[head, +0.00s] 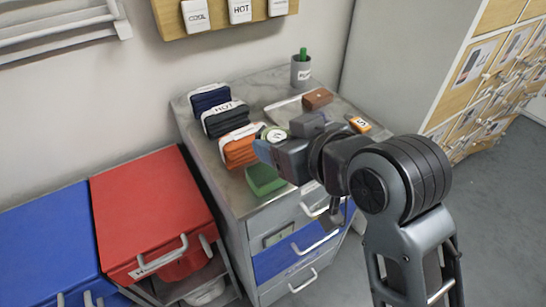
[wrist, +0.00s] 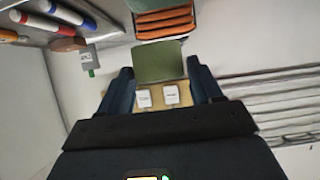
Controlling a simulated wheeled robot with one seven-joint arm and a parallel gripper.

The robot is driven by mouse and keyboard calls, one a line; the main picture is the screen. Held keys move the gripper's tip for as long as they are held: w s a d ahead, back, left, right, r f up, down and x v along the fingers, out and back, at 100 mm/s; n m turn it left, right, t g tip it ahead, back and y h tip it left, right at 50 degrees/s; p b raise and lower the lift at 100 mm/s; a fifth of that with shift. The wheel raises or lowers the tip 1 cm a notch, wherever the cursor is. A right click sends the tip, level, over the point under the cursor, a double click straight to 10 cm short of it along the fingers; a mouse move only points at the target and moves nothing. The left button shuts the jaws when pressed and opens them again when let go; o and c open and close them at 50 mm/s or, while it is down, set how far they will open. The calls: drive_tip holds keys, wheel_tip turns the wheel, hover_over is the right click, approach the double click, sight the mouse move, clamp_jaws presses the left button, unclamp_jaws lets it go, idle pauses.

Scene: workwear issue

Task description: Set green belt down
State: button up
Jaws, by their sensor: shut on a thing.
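The green belt (head: 264,180) shows as a folded green block by the front left edge of the grey cabinet top (head: 240,190). My gripper (head: 264,155) is just above it in the head view, and the arm comes in from the right. In the wrist view the belt (wrist: 160,61) sits between the two dark fingertips (wrist: 161,82), and my gripper is shut on it. My gripper hides part of the contact in the head view, and I cannot tell whether the belt touches the top.
Folded orange (head: 240,147), dark (head: 225,120) and navy (head: 209,98) stacks line the top's left side. A brown item (head: 318,98) and a grey cup (head: 300,71) stand at the back. Red (head: 150,205) and blue (head: 45,245) bins are at the left.

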sight(273, 176)
drive_tip(key=shift+w+a+f, duration=0.15)
drive_tip(key=shift+a+f, duration=0.3)
drive_tip(key=shift+a, duration=0.3)
drive_tip(key=shift+f, duration=2.05)
drive_tip(key=shift+f, duration=0.15)
drive_tip(key=o, duration=1.1)
drive_tip(key=shift+o, duration=0.2)
drive_tip(key=v, duration=1.2)
